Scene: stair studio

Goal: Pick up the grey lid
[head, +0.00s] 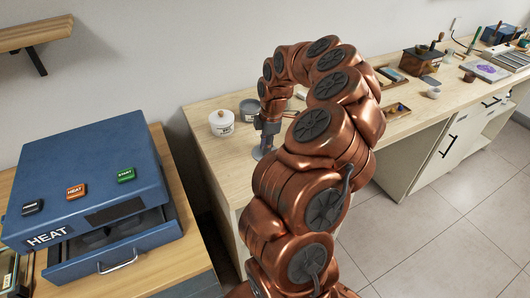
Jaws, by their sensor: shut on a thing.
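My gripper (266,146) points down over the front left part of the long wooden table, at the end of my copper-coloured arm. It is shut on the grey lid (258,154), a small flat disc whose edge shows below the fingers. The view is too small to tell whether the lid touches the table. A dark grey pot (249,109) stands behind the gripper, partly hidden by my arm.
A blue heater (92,180) with an open drawer stands at left.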

